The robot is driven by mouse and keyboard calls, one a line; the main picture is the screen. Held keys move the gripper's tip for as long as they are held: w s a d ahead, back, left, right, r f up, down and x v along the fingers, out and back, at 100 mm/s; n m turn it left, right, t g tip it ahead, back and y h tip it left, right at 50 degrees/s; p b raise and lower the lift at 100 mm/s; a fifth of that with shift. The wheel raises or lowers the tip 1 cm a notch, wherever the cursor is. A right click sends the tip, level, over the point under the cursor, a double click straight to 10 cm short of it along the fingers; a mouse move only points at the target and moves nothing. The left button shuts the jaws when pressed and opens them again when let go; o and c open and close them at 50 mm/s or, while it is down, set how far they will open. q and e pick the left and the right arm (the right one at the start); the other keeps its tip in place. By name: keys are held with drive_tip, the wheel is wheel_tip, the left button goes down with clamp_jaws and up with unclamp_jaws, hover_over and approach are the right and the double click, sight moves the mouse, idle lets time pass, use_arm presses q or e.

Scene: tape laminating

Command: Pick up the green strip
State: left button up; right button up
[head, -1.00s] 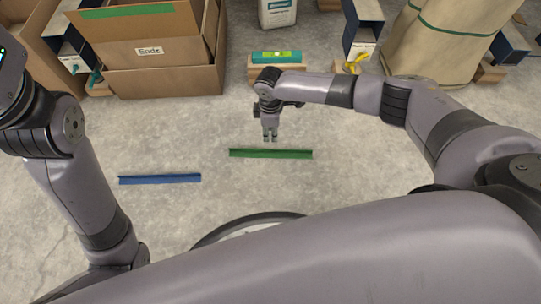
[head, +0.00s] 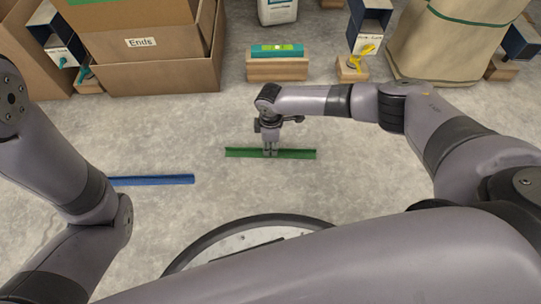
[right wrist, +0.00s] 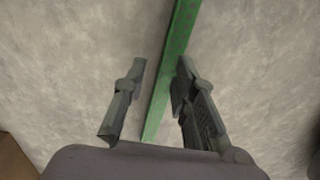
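The green strip (head: 240,152) is a long, thin bar lying on the grey concrete floor, running left to right in the head view. My right gripper (head: 270,151) points down at its middle. In the right wrist view the green strip (right wrist: 178,45) passes between the two fingers of my right gripper (right wrist: 160,82). The fingers are apart, with a visible gap between the left finger and the strip; the right finger is close beside it. My left gripper is outside the head view; only its arm shows at the left.
A blue strip (head: 155,180) lies on the floor to the left, partly behind my left arm. Cardboard boxes (head: 160,78), a teal level on a wooden block (head: 278,70), small dark bins (head: 370,22) and a beige sack (head: 445,45) stand at the back. Floor around the green strip is clear.

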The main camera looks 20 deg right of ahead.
drive_tip(key=shift+f, duration=0.75)
drive_tip(key=shift+r, duration=0.1)
drive_tip(key=shift+c, duration=0.6)
clamp_jaws()
